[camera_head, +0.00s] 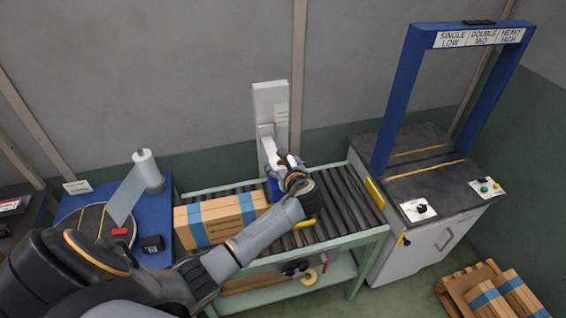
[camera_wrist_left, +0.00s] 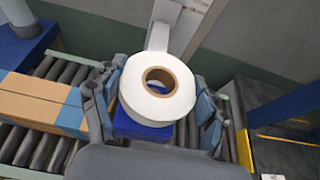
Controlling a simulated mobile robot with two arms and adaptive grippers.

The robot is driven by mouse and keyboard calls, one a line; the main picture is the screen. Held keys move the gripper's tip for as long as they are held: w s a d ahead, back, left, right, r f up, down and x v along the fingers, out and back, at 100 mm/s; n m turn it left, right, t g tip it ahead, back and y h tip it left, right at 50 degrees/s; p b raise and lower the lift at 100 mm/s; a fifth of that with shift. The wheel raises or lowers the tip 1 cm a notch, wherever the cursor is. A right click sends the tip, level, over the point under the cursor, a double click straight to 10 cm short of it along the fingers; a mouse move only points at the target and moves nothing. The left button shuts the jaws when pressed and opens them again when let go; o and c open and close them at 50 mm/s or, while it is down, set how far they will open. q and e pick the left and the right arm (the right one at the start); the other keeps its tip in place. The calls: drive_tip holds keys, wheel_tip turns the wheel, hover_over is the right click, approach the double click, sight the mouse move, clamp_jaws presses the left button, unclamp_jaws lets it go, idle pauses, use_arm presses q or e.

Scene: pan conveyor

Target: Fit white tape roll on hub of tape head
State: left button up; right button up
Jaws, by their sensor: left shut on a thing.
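The white tape roll (camera_wrist_left: 158,107), with a brown cardboard core, sits between the fingers of my left gripper (camera_wrist_left: 160,78) in the left wrist view. The gripper is shut on it, one finger at each side. In the head view my left gripper (camera_head: 289,162) is in front of the white upright tape head (camera_head: 270,105), above the conveyor. The tape head also shows just behind the roll in the left wrist view (camera_wrist_left: 165,32). The roll and gripper hide the hub; I cannot tell whether the core is around it. My right gripper is not in view.
A taped carton (camera_head: 222,219) lies on the roller conveyor (camera_head: 345,208), left of my left arm. A blue wrapper with a film roll (camera_head: 146,168) stands at the left. A control cabinet (camera_head: 400,255) with a blue arch (camera_head: 395,95) stands at the right. Cartons lie on a pallet below.

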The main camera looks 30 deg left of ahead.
use_arm(q)
drive_tip(key=shift+r, duration=0.1)
idle(0.6)
drive_tip(key=shift+p, duration=0.45)
drive_tip(key=shift+p, duration=0.4)
drive_tip(key=shift+f+b, duration=1.15)
drive_tip(key=shift+f, duration=1.05)
drive_tip(key=o, duration=1.3)
drive_tip(key=shift+c, duration=0.2)
drive_tip(key=shift+d, duration=0.1)
drive_tip(key=v, duration=1.2)
drive_tip(key=shift+s+f, duration=0.1)
